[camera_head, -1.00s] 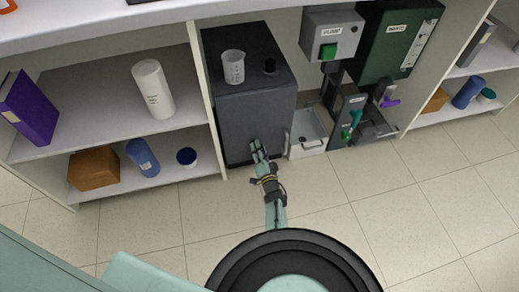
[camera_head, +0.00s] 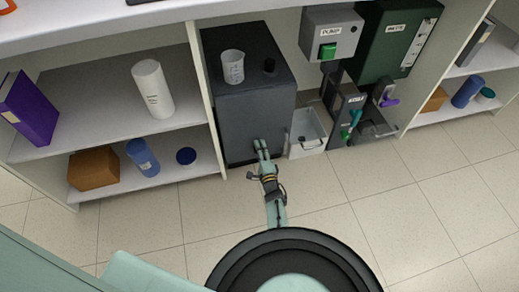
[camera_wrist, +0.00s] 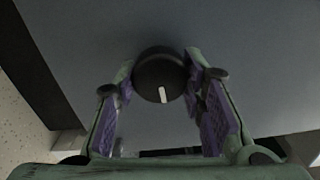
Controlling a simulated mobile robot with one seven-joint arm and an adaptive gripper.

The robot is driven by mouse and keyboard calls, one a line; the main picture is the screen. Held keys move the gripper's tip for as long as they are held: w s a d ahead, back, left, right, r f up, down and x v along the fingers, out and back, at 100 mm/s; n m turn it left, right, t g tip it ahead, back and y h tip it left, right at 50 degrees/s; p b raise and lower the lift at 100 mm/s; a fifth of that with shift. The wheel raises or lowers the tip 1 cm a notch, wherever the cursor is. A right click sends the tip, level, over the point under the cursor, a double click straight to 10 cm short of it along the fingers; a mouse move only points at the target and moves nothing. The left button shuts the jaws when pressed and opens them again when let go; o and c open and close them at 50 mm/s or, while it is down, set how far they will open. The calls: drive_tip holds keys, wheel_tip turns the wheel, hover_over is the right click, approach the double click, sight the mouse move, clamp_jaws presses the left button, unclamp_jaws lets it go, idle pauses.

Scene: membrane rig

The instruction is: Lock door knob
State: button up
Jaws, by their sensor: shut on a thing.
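The dark grey cabinet (camera_head: 238,120) stands under the bench, with its front face towards me. In the wrist view its door knob (camera_wrist: 158,72) is a round black knob with a short white mark near its lower edge, almost vertical in the picture. My gripper (camera_head: 261,145) is at the lower right part of the cabinet front. In the wrist view its purple-padded fingers (camera_wrist: 160,84) are shut on the knob, one on each side. The knob is hidden behind the fingers in the head view.
The floor in front is clear.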

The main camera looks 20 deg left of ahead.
drive_tip(key=shift+a+m, duration=0.1)
drive_tip(key=shift+m, duration=0.3)
drive_tip(key=o, duration=1.2)
